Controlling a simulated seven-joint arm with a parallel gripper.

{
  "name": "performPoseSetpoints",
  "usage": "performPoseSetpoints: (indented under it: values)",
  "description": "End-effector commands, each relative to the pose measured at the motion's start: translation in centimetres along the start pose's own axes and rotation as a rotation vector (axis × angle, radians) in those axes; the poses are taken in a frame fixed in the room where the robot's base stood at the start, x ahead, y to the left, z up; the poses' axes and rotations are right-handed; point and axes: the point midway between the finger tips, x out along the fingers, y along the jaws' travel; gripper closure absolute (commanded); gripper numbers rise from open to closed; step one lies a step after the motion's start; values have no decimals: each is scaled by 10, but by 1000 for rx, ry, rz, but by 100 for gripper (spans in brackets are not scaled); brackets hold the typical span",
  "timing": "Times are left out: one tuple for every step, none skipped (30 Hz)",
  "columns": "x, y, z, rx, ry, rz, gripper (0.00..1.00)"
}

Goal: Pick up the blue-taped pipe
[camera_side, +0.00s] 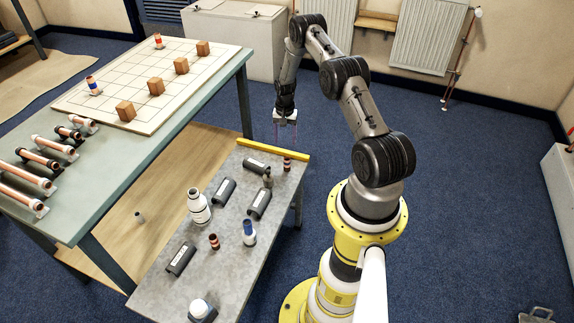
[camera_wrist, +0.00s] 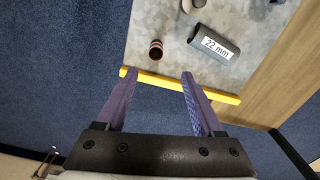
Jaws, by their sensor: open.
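My gripper (camera_side: 285,122) is open and empty, pointing down above the far end of the grey bench, well to the right of that pipe. In the wrist view its two purple fingers (camera_wrist: 155,85) are spread apart. A short copper piece with dark bands (camera_wrist: 156,50) stands just beyond the fingertips; it also shows in the side view (camera_side: 287,162). No blue tape is visible on it. The blue-banded pipe is not in the wrist view.
Long copper pipes (camera_side: 27,173) lie on the green table. The bench carries dark blocks (camera_side: 223,190), a white bottle (camera_side: 198,207) and a blue-topped white item (camera_side: 249,233). A yellow strip (camera_side: 272,149) edges it.

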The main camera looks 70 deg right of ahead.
Motion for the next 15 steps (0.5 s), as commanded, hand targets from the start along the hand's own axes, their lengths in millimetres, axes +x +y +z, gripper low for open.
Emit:
performPoseSetpoints:
  values:
    - [9, 1, 2, -1, -4, 3, 31]
    - [15, 1, 2, -1, -4, 3, 31]
    - [23, 1, 2, -2, -5, 3, 31]
    - [28, 1, 2, -2, -4, 2, 31]
    - [34, 0, 2, -2, -4, 2, 31]
    - [42, 0, 2, -2, -4, 2, 31]
    - [48, 0, 2, -2, -3, 2, 31]
    - [53, 0, 2, -2, -3, 2, 31]
    - [59, 0, 2, -3, -2, 1, 31]
    - [63, 0, 2, -3, -2, 1, 31]
    - [66, 0, 2, -3, -2, 1, 31]
    - [70, 0, 1, -3, -1, 1, 31]
    - [73, 0, 1, -3, -1, 1, 31]
    - [75, 0, 1, -3, -1, 1, 31]
    - [76, 0, 1, -3, -1, 0, 31]
